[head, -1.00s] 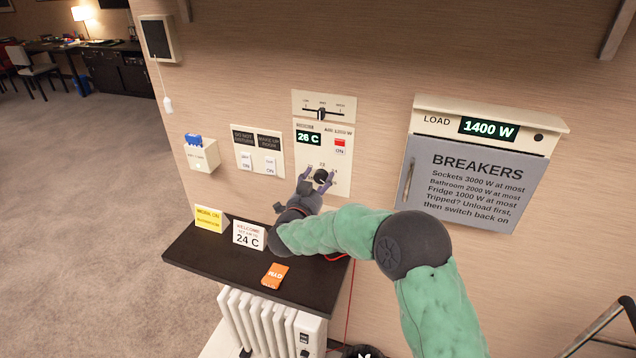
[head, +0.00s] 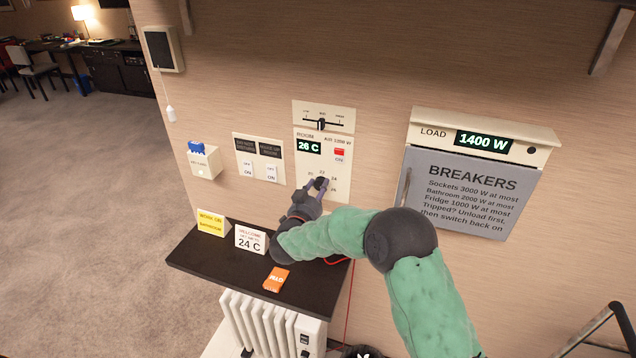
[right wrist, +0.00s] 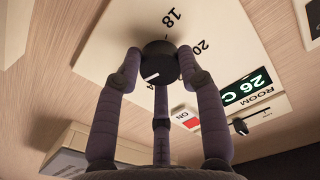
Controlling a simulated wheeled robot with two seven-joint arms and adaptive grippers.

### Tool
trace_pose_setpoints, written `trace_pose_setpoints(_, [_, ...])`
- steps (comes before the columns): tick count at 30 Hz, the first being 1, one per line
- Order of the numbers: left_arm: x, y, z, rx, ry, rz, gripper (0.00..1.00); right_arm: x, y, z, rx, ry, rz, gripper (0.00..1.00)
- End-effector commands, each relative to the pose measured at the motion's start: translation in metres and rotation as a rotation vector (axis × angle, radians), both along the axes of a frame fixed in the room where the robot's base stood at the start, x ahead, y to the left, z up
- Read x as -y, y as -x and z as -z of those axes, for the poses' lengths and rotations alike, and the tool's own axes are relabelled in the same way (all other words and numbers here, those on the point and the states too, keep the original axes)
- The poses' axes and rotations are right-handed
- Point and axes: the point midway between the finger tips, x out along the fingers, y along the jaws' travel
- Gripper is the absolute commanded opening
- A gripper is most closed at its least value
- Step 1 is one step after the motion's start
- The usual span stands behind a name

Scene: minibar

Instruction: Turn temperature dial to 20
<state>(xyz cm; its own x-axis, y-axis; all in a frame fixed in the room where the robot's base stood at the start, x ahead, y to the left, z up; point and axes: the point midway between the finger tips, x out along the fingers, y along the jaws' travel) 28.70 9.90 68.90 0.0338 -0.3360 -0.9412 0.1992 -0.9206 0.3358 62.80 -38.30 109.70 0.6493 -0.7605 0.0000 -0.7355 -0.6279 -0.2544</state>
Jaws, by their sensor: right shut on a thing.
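The temperature dial (head: 321,182) is a black round knob on the cream wall panel (head: 340,185), below the green "26 C" room display (head: 309,147). My right gripper (head: 317,188) is shut on the dial. In the right wrist view, its fingers hold the sides of the black dial (right wrist: 158,62), with a third finger below. A white pointer mark on the dial faces down and slightly left there, towards a partly hidden number ending in 4. The "18" and "20" labels show above and right; other numbers are covered by fingers. My left gripper is out of view.
A slider (head: 322,124) and a red switch (head: 339,152) are above the dial. A dark shelf (head: 215,262) with cards and an orange packet (head: 277,279) is below, over a white radiator (head: 262,322). The breaker box (head: 470,185) is to the right.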

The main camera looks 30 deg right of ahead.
Motion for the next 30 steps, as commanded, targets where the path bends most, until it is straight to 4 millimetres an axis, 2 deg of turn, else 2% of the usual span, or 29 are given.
trace_pose_setpoints(1, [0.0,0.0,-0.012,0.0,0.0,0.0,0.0,0.0,0.0,-0.004,-0.035,0.027,-0.001,0.06])
trace_pose_setpoints(9, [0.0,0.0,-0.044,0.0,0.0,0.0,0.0,0.0,0.0,-0.004,-0.23,0.194,-0.001,0.06])
trace_pose_setpoints(30, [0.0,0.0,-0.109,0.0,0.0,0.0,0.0,0.0,-0.001,-0.004,-0.732,0.627,-0.001,0.06])
